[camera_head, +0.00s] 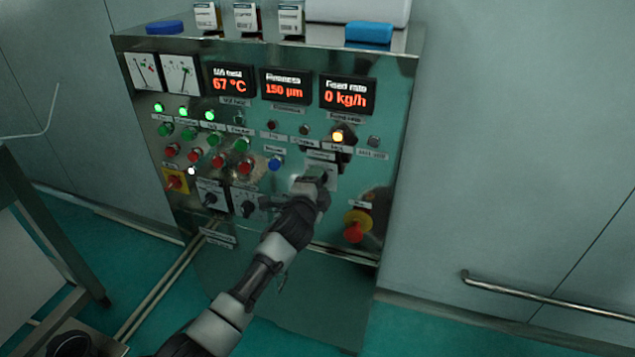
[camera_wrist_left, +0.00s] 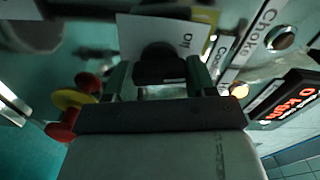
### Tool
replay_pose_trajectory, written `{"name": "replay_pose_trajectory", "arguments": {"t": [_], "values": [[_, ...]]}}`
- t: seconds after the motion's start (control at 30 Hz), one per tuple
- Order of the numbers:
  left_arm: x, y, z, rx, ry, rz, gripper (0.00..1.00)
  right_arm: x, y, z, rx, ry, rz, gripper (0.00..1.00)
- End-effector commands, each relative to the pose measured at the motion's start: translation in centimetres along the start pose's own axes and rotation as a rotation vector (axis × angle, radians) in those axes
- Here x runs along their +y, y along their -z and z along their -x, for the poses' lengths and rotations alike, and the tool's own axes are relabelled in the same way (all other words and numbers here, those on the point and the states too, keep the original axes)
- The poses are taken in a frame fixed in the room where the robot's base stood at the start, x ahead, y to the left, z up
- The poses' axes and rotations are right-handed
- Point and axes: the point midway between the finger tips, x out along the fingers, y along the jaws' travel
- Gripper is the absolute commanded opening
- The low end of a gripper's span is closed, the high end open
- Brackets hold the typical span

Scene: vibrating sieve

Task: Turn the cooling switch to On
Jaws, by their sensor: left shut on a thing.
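The cooling switch is a dark rotary knob (camera_wrist_left: 158,57) on a pale plate in the left wrist view. Lettering on that plate, seen turned around, seems to read "Off". My left gripper (camera_wrist_left: 158,76) has one finger on each side of the knob and is shut on it. In the head view my left gripper (camera_head: 316,182) is at the right-centre of the control panel (camera_head: 335,220) and covers the knob. Part of the pale switch plate (camera_head: 324,167) shows behind it. The knob's exact pointing direction is hard to tell. My right gripper is not in view.
A yellow-and-red emergency stop (camera_head: 354,228) sits right of and below my gripper. Two other rotary switches (camera_head: 212,196) (camera_head: 247,207) lie to the left. Green, red and blue buttons and red digital displays (camera_head: 347,95) fill the upper panel. A yellow lamp (camera_head: 337,135) is lit.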

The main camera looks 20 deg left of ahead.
Motion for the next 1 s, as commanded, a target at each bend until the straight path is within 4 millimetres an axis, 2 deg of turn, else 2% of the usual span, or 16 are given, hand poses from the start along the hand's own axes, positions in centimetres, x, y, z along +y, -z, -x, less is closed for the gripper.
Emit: {"name": "replay_pose_trajectory", "arguments": {"t": [0.6, 1.0], "values": [[0.3, -0.1, 0.0, 0.0, -0.004, -0.59, 0.32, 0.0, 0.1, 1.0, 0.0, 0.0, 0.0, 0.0], [0.4, -0.2, 0.0, 0.0, -0.004, -0.886, 0.32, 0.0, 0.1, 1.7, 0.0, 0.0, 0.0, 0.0]]}}
